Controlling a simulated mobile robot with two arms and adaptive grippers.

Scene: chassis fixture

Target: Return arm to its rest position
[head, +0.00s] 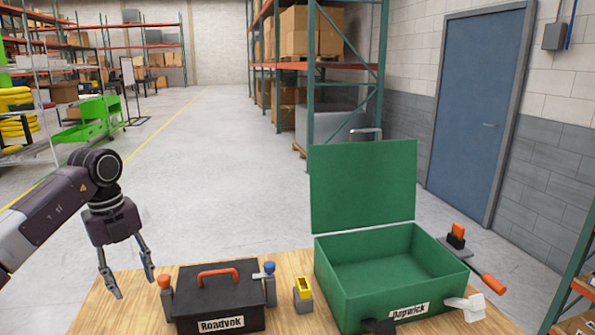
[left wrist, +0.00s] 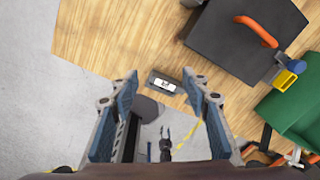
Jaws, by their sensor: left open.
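My left gripper (head: 128,288) hangs fingers down at the left of the table, with its fingers spread apart and nothing between them. In the left wrist view the two fingers (left wrist: 160,76) frame the table edge and a small dark block with a white label (left wrist: 167,83). It is apart from the black box (head: 220,300), which has an orange handle and a "Roadvok" label. The black box also shows in the left wrist view (left wrist: 225,40). My right gripper is not seen in either view.
An open green box (head: 345,292), labelled "Dapwick", stands on the wooden table (head: 112,318). Clamps with orange, blue and yellow parts (head: 303,292) stand around the boxes. An orange-handled clamp (head: 490,281) sits at the right. The floor (head: 210,190) behind is clear.

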